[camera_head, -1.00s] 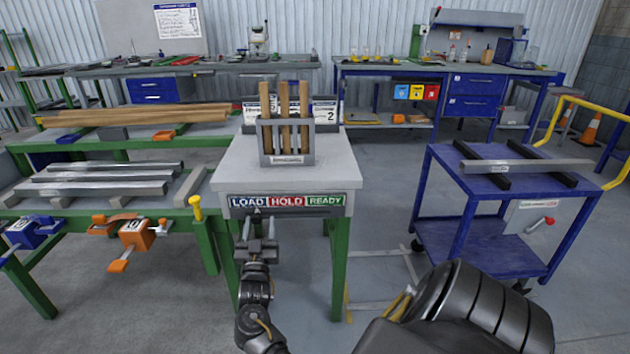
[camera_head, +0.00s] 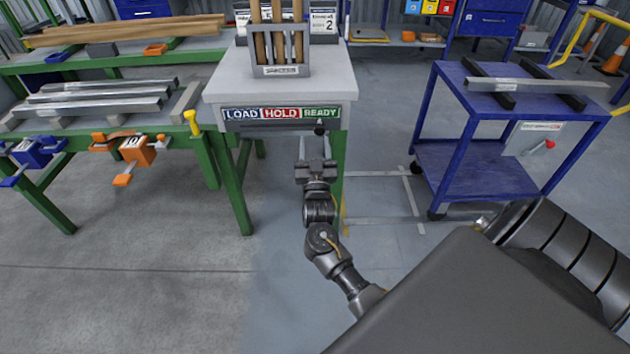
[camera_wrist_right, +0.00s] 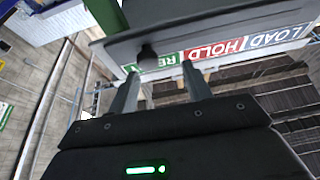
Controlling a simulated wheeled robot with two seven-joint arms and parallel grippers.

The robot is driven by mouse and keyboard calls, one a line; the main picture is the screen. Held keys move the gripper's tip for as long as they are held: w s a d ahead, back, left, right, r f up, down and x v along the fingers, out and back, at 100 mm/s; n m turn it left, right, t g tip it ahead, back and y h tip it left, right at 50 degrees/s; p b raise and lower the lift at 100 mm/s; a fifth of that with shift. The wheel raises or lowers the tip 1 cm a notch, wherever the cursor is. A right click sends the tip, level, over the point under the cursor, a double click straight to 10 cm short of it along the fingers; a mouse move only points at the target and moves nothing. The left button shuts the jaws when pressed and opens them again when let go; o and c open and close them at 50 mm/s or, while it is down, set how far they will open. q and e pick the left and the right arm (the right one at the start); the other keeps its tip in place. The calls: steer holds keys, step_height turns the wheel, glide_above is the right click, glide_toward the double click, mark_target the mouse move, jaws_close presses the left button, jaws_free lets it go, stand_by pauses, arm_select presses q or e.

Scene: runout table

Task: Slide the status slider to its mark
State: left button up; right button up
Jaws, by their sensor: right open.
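The status slider is a small black knob (camera_head: 319,128) on the front edge of the grey-topped table (camera_head: 225,86). It sits under the green READY field (camera_head: 321,113) of the label strip, right of the red HOLD field (camera_head: 280,113) and the blue LOAD field (camera_head: 240,114). My right gripper (camera_head: 315,150) is open and empty just in front of the knob. In the right wrist view the knob (camera_wrist_right: 148,52) shows just beyond the parted fingertips (camera_wrist_right: 160,78), seemingly clear of them. My left gripper is not in view.
A grey rack (camera_head: 281,71) with wooden handles stands on the table. A blue cart (camera_head: 480,155) with a metal bar stands to the right. A green bench (camera_head: 200,150) with metal bars and clamps stands to the left. Open floor lies in front.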

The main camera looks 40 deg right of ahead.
steer(key=s+d+v, duration=0.1)
steer(key=v, duration=0.6)
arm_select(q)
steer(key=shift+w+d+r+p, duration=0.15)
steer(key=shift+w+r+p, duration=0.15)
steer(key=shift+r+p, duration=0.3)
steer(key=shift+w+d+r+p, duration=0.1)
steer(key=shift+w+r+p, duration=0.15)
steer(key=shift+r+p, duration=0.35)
arm_select(e)
steer(key=s+a+f+n+g+y, duration=0.2)
steer(key=a+f+n+g+y, duration=0.1)
steer(key=f, duration=0.7)
steer(key=s+a+f+n+g+y, duration=0.3)
steer(key=a+f+y, duration=0.3)
steer(key=f, duration=0.5)
steer(key=shift+s+a+y, duration=0.2)
steer(key=shift+y, duration=0.6)
steer(key=shift+f, duration=0.15)
